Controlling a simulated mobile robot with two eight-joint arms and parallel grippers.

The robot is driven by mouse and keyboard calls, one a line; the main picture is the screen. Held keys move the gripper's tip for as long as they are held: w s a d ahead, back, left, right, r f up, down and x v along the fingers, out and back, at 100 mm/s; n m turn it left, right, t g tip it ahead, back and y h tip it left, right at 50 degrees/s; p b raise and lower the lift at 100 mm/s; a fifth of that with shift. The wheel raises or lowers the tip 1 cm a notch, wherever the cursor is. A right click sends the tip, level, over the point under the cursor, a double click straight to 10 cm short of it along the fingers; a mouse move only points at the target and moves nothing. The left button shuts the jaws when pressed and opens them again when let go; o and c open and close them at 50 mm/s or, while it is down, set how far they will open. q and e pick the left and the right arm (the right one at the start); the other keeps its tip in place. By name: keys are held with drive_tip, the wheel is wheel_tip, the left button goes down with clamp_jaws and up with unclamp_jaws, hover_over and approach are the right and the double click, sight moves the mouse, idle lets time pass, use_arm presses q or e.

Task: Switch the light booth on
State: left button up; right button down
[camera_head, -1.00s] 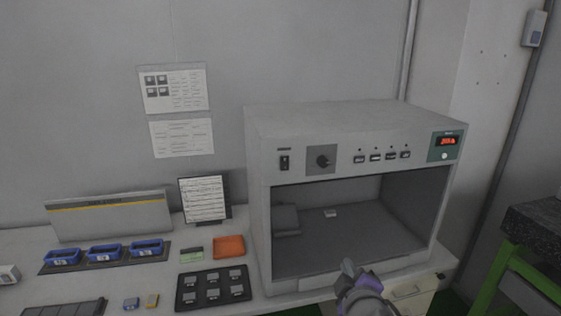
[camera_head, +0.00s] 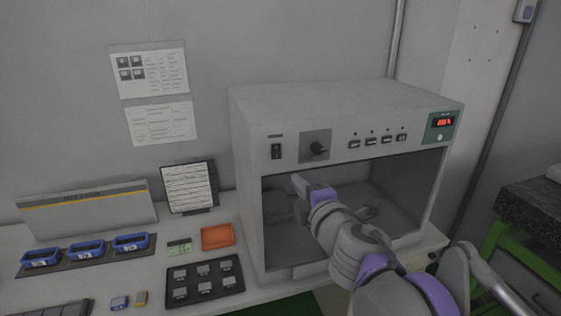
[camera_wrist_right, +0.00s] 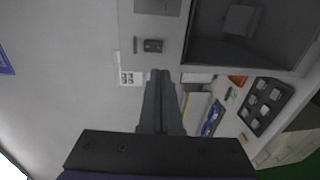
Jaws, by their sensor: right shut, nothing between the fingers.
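The light booth (camera_head: 345,105) is a grey box with an open dark front, standing on the bench. A black rocker switch (camera_head: 276,152) sits at the left of its top panel. It also shows in the right wrist view (camera_wrist_right: 152,45). My left gripper is out of view.
Several small buttons (camera_head: 378,140) and a red-lit display (camera_head: 443,122) continue the panel to the right. A black sample tray (camera_head: 205,297), an orange dish (camera_head: 217,236) and blue bins (camera_head: 87,249) lie left of the booth. Two sheets hang on the wall.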

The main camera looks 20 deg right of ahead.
sight(277, 157)
drive_tip(key=w, duration=0.4)
drive_tip(key=w+f, duration=0.1)
drive_tip(key=w, duration=0.3)
drive_tip(key=w+p, duration=0.1)
drive_tip(key=w, duration=0.4)
drive_tip(key=shift+a+f, duration=0.25)
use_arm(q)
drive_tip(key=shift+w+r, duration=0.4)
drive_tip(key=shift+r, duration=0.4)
